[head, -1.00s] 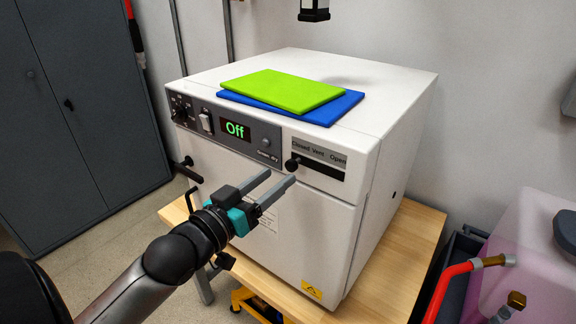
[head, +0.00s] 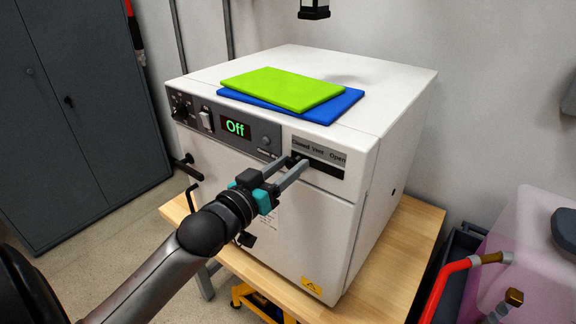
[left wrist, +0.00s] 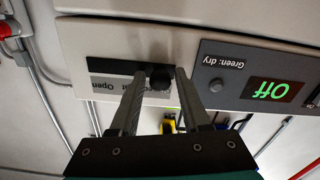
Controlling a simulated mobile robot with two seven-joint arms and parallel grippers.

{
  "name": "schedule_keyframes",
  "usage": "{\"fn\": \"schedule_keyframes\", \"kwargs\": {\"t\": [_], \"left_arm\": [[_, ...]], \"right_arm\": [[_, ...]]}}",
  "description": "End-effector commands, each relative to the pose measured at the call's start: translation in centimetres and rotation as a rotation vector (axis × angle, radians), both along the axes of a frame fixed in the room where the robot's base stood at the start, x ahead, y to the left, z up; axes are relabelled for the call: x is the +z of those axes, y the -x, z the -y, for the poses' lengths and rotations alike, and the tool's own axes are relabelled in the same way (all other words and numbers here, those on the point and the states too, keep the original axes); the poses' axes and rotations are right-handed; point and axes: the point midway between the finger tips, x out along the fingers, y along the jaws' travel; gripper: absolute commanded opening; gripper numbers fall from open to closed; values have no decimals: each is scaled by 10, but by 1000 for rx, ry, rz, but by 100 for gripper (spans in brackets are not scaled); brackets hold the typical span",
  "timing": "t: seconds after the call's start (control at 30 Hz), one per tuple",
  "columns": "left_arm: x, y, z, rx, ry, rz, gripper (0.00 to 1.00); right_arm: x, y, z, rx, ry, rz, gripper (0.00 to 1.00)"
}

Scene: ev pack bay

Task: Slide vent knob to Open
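The vent knob (left wrist: 160,80) is a small dark ball at the Closed end of a dark horizontal slot (head: 328,169), under a grey label reading Closed, Vent, Open (head: 319,151). The slot is on the front of a white oven-like cabinet (head: 270,200). My left gripper (head: 294,163) reaches up to the slot with its fingers apart. In the left wrist view, which shows the panel upside down, the knob lies between the two fingertips (left wrist: 158,76). I cannot make out contact on either side. My right gripper is not in view.
The display (head: 235,128) reads Off. Green (head: 282,88) and blue (head: 325,110) flat sheets lie on the cabinet top. The cabinet stands on a wooden table (head: 402,245). A pinkish container (head: 520,245) with a red hose (head: 446,285) is at the right.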

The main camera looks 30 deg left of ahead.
Motion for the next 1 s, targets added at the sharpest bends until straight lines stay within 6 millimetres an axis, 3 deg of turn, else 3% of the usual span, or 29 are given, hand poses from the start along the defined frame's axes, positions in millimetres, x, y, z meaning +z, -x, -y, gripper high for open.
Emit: {"fn": "schedule_keyframes", "kwargs": {"t": [0.03, 0.4, 1.0], "left_arm": [[0, 0, 0, 0, 0, 0, 40], [0, 0, 0, 0, 0, 0, 0], [0, 0, 0, 0, 1, 0, 0]], "right_arm": [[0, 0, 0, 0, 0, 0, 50], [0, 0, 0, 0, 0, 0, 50], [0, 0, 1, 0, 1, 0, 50]]}}
